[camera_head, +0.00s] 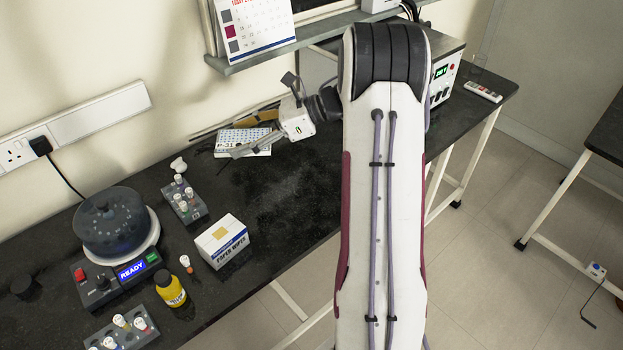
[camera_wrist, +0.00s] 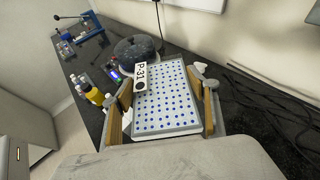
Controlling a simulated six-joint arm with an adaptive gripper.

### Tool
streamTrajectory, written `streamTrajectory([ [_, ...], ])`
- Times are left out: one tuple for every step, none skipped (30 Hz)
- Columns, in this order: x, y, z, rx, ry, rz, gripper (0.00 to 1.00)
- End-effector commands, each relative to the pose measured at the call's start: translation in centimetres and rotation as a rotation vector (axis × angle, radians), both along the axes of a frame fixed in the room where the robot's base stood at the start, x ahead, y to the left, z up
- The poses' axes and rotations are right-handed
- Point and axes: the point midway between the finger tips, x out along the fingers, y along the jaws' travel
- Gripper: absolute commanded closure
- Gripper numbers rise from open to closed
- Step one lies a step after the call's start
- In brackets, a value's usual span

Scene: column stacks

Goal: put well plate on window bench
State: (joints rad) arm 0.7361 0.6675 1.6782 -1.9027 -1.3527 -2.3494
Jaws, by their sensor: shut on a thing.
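The well plate (camera_head: 234,137) is white with blue wells and a "P-31" label. It is at the back of the dark bench (camera_head: 285,190), near the wall. In the wrist view the well plate (camera_wrist: 167,98) lies between the tan-padded fingers of my gripper (camera_wrist: 160,108), which is shut on its two sides. In the head view my gripper (camera_head: 256,132) partly covers the plate. I cannot tell whether the plate touches the bench top. Another dark bench (camera_head: 609,128) shows at the right edge; no bench is marked as the window bench.
A paper wipes box (camera_head: 222,241), a vial rack (camera_head: 185,199), a centrifuge (camera_head: 115,225) and a yellow bottle (camera_head: 170,290) stand left of my arm. A shelf (camera_head: 285,45) overhangs the back. Dark cables (camera_wrist: 265,105) lie beside the plate. The bench middle is clear.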

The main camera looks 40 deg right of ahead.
Motion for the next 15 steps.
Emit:
streamTrajectory([
  [-0.7, -1.3, 0.0, 0.0, 0.002, -0.015, 0.64],
  [-1.1, -2.0, 0.0, 0.0, 0.003, -0.021, 0.64],
  [-1.7, -2.9, 0.0, 0.001, 0.003, -0.03, 0.64],
  [-2.1, -3.6, 0.0, 0.002, 0.004, -0.037, 0.64],
  [-2.5, -4.2, 0.0, 0.003, 0.005, -0.044, 0.64],
  [-3.1, -5.1, 0.0, 0.003, 0.006, -0.052, 0.64],
  [-3.6, -5.7, 0.0, 0.003, 0.008, -0.06, 0.64],
  [-4.0, -6.3, -0.1, 0.003, 0.008, -0.066, 0.64],
  [-4.6, -7.1, -0.1, 0.005, 0.01, -0.075, 0.64],
  [-5.0, -7.6, 0.0, 0.005, 0.01, -0.08, 0.64],
  [-5.4, -8.1, 0.0, 0.006, 0.011, -0.085, 0.64],
  [-6.0, -8.7, -0.1, 0.007, 0.013, -0.091, 0.64],
  [-6.4, -9.1, -0.1, 0.007, 0.014, -0.096, 0.64],
  [-6.7, -9.5, -0.1, 0.008, 0.014, -0.101, 0.64],
  [-7.2, -10.0, -0.1, 0.008, 0.016, -0.108, 0.64],
])
